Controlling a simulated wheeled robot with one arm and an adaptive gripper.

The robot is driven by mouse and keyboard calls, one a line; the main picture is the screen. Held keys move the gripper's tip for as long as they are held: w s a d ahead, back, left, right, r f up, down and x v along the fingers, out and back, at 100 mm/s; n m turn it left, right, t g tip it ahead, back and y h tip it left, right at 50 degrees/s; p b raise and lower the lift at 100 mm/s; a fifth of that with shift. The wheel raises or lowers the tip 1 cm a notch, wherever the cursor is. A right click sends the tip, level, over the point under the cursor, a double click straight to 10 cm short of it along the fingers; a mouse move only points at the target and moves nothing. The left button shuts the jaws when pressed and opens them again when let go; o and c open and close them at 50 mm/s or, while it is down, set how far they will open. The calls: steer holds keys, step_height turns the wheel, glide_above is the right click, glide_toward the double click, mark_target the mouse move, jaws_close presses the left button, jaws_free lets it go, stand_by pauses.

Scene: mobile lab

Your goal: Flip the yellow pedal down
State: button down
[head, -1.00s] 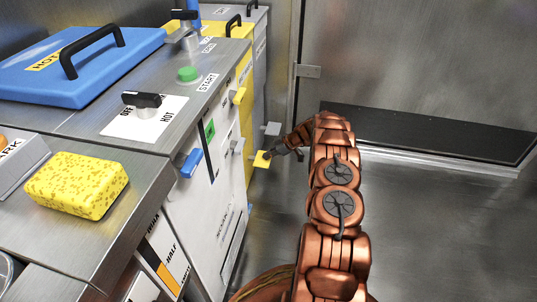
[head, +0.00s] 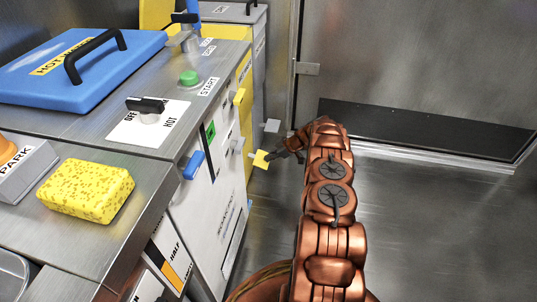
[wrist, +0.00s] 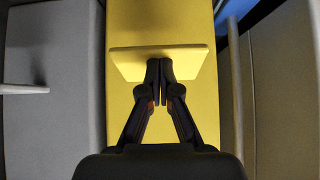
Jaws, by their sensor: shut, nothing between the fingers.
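The yellow pedal (head: 261,159) is a small flat plate sticking out from the front of the yellow bin (head: 249,84), low beside the white cabinet. In the wrist view the pedal (wrist: 155,59) stands out level across the yellow front. My gripper (head: 278,154) is at the pedal's right edge in the head view. In the wrist view my gripper (wrist: 159,70) is shut and empty, its fingertips overlapping the middle of the plate's near edge. I cannot tell whether they touch it.
A grey pedal (head: 271,126) sits just beyond; in the wrist view it is at left (wrist: 25,89). Yellow (head: 239,96) and blue (head: 192,165) handles jut from the fronts. A yellow sponge (head: 86,190) lies on the counter. Open floor (head: 430,215) is to the right.

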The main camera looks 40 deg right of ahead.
steer(key=shift+w+r+p, duration=0.1)
steer(key=shift+r+p, duration=0.4)
steer(key=shift+r, duration=0.4)
steer(key=shift+r, duration=0.2)
steer(key=s+f+p+v, duration=0.1)
steer(key=p+v, duration=0.3)
steer(key=v, duration=0.8)
steer(key=shift+s+d+r, duration=0.2)
steer(key=shift+d, duration=0.3)
